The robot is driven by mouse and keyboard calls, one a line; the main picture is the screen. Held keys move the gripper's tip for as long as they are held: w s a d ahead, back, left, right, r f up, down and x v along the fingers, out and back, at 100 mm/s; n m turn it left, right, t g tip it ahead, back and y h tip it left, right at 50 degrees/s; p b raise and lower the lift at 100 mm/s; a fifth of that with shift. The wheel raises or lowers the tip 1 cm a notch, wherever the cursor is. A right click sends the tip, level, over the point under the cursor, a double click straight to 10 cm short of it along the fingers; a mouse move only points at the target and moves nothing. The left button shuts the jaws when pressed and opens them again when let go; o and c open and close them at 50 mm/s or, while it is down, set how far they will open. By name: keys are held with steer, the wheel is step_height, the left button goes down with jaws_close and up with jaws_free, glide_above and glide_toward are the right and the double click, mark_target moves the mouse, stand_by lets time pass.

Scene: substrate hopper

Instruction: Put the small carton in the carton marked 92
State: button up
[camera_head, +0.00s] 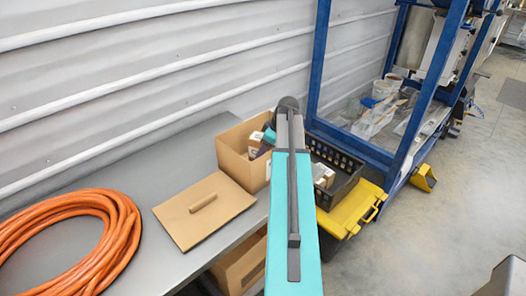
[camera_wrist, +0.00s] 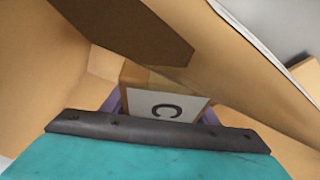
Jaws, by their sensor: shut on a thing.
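A small carton (camera_wrist: 148,77) with a white label bearing a dark letter C is between my gripper's jaws (camera_wrist: 163,105) in the wrist view. My gripper is shut on it. Cardboard walls surround it closely. In the head view, an open brown carton (camera_head: 232,157) stands at the far end of the grey bench. My gripper (camera_head: 262,141) is at this carton's opening, partly hidden by its walls and my arm. A pale labelled face shows beside it. I cannot read the number 92 on any carton.
A cardboard lid with a handle (camera_head: 225,208) lies on the grey bench (camera_head: 155,262). An orange hose coil (camera_head: 122,222) is at left. A black crate (camera_head: 345,162) holding small boxes and a yellow-lidded box (camera_head: 352,207) stand right. Another carton (camera_head: 240,268) is below the bench.

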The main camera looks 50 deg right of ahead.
steer(key=shift+f, duration=0.1)
steer(key=o, duration=1.2)
steer(key=shift+r, duration=0.25)
steer(key=shift+b+v, duration=1.9)
steer(key=shift+v, duration=4)
